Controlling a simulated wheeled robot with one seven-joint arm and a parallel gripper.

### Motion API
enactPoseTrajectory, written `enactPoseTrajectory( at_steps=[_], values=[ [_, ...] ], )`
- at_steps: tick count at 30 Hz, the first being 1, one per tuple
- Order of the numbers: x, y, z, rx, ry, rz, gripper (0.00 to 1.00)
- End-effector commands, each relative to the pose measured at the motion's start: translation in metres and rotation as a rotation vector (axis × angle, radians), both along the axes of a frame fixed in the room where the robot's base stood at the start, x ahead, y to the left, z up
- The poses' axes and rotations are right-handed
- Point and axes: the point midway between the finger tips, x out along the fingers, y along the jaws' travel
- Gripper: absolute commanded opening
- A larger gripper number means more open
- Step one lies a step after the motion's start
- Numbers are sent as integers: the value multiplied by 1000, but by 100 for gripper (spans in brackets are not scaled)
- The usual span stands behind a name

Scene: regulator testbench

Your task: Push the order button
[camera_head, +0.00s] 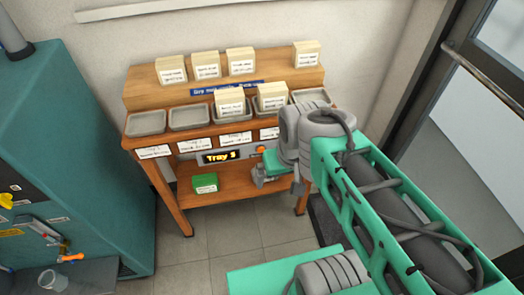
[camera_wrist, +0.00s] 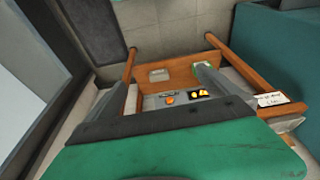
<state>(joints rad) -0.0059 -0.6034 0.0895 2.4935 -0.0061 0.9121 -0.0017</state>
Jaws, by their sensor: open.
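The order button appears to be the small orange button (camera_head: 261,149) on the front panel of the wooden bench, just right of the lit display (camera_head: 220,156) reading "Tray 9". In the wrist view the orange button (camera_wrist: 170,100) shows beyond the jaws, beside the display (camera_wrist: 198,94). My gripper (camera_head: 277,181) is at the right front of the bench, below and right of the button in the head view. In the wrist view my gripper (camera_wrist: 156,95) is open and empty, with the button between its fingers in the picture. The gripper looks apart from the button.
The wooden bench (camera_head: 230,184) carries several grey trays (camera_head: 189,117) and cream boxes (camera_head: 205,65). A green box (camera_head: 205,183) sits on its lower shelf. A teal machine (camera_head: 75,150) stands at left, a glass door (camera_head: 480,100) at right. The tiled floor (camera_head: 200,255) in front is clear.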

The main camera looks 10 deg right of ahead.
Motion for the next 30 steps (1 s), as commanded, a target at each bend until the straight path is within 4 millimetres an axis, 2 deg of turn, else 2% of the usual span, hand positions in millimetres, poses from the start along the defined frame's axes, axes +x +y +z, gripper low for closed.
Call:
enactPoseTrajectory(
  at_steps=[9, 30],
  values=[
    [0, 0, 0, 0, 0, 0, 98],
    [0, 0, 0, 0, 0, 0, 41]
  ],
)
